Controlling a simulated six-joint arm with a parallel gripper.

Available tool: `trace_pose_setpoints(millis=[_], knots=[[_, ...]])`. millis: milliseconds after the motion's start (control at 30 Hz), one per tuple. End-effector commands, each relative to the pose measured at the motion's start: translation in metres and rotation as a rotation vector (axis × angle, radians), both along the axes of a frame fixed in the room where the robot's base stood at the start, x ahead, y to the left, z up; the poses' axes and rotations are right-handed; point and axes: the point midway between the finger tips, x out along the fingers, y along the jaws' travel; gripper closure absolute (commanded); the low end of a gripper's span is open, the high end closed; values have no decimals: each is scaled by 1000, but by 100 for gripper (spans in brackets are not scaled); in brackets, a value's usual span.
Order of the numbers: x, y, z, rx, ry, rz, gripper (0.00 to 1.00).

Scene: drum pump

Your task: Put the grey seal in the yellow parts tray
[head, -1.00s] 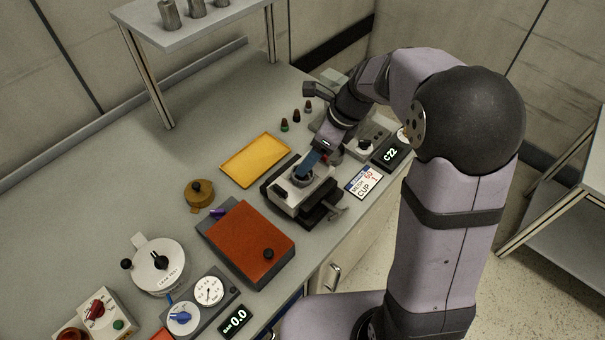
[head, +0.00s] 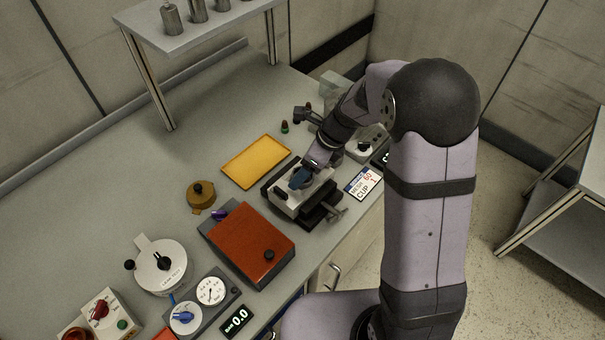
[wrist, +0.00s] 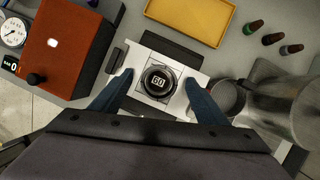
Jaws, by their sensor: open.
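The yellow parts tray (head: 272,155) lies flat and empty on the bench behind the vise; its near part shows in the wrist view (wrist: 190,15). My gripper (wrist: 157,82) is open, its blue fingers either side of a dark round part marked 60 (wrist: 158,81), set in the pale vise block (wrist: 140,55). No contact is clear. A dark grey ring surrounds the marked face; I cannot tell whether this is the grey seal. In the head view, my gripper (head: 301,178) is over the vise and hides most of the round part.
An orange-red box (head: 250,240) stands left of the vise, with a brass knobbed part (head: 201,195) behind it. A grey cup-like part (wrist: 228,97) and a large grey vessel (wrist: 285,105) are to the right. Small bottles (wrist: 271,39) stand beside the tray.

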Motion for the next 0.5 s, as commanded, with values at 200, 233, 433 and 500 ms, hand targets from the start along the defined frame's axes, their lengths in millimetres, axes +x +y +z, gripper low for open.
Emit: trace_pose_setpoints(millis=[200, 233, 433, 500], knots=[[2, 5, -12, 0, -2, 1, 32], [2, 5, -12, 0, -2, 1, 32], [2, 5, -12, 0, -2, 1, 39], [2, 5, -12, 0, -2, 1, 56]])
